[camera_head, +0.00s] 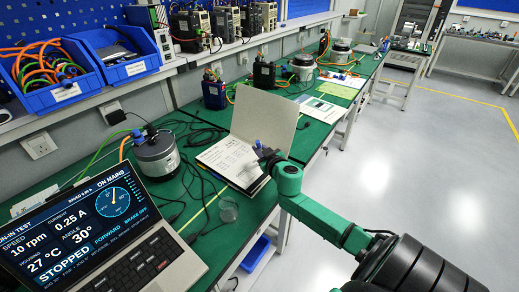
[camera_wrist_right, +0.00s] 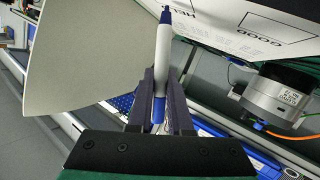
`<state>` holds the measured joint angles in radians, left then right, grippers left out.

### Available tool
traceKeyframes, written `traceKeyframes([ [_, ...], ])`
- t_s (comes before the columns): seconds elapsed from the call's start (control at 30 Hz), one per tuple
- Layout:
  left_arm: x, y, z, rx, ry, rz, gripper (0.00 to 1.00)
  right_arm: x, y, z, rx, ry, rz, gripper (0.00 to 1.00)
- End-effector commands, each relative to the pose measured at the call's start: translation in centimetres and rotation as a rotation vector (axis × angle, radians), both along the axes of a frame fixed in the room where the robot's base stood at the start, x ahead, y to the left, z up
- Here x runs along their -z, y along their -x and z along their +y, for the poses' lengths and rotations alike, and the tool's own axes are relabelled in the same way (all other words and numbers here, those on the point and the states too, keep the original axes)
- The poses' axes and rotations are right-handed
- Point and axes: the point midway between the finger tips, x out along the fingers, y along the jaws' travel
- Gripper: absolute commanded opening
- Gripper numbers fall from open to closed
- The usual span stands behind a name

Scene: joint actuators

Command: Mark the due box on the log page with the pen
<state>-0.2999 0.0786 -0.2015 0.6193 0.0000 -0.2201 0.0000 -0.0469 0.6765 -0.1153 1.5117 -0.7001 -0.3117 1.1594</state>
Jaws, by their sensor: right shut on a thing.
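The log page (camera_head: 222,153) lies in an open binder on the green bench. Its upright grey cover (camera_head: 262,118) stands behind it, and the cover also shows in the right wrist view (camera_wrist_right: 85,50). My right gripper (camera_head: 263,158) is over the page's right side, shut on a white and blue pen (camera_wrist_right: 163,45). The pen's blue tip points at the page (camera_wrist_right: 245,18), where large printed words including "GOOD" show upside down. I cannot tell whether the tip touches the paper. The due box cannot be made out. My left gripper is not in view.
A laptop (camera_head: 105,240) with a test screen is at the lower left. A round grey actuator (camera_head: 157,155) stands left of the binder, and a clear glass (camera_head: 228,210) stands near the bench edge. Loose cables lie between them. Blue bins (camera_head: 48,75) are on the shelf.

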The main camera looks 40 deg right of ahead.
Motion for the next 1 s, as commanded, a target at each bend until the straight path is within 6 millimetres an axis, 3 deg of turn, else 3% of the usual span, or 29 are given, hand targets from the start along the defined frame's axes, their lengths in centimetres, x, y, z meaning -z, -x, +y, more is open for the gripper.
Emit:
traceKeyframes([
  [1.0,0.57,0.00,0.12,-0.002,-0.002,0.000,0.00,0.69,0.01,-0.01,0.000,-0.001,0.001,0.00],
])
